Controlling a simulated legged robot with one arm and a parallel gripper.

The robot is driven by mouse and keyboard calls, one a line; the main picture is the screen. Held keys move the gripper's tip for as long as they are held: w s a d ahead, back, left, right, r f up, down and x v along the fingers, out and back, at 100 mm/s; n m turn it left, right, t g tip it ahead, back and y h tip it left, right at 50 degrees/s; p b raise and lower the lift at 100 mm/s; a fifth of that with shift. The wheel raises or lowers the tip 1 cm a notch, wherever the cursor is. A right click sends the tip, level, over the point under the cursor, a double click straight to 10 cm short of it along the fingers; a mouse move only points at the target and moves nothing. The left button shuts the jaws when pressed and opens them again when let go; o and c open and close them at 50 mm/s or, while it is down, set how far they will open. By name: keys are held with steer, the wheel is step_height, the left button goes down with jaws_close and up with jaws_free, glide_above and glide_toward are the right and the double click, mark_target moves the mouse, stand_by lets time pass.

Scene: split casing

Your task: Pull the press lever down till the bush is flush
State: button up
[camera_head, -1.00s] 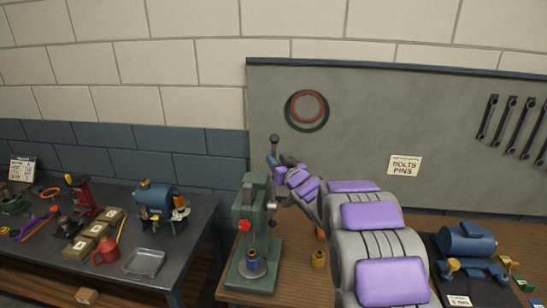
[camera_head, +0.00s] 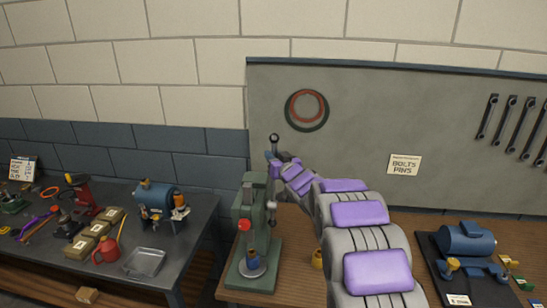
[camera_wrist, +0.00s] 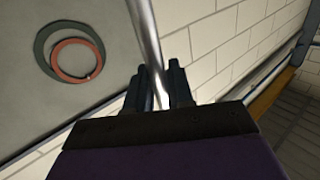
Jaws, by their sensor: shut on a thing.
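The green press (camera_head: 246,222) stands on the wooden bench left of my arm. Its lever (camera_head: 274,148) points up with a dark knob on top, and it shows as a steel rod in the wrist view (camera_wrist: 146,40). My gripper (camera_head: 279,160) is shut on the lever rod below the knob. In the wrist view its two dark fingers (camera_wrist: 160,85) stand on either side of the rod. The bush (camera_head: 252,250), brass-coloured, sits at a blue piece (camera_head: 253,264) on the press base. How far it is pressed in is too small to tell.
A brass-coloured part (camera_head: 317,259) stands on the bench beside my arm. A blue machine on a dark board (camera_head: 468,240) is at the right. The grey table (camera_head: 190,250) at left holds a tray (camera_head: 144,262) and tools. Rings (camera_head: 307,110) hang on the back panel.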

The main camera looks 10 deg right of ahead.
jaws_close()
stand_by(0.5)
steer(key=shift+s+f, duration=0.1)
stand_by(0.5)
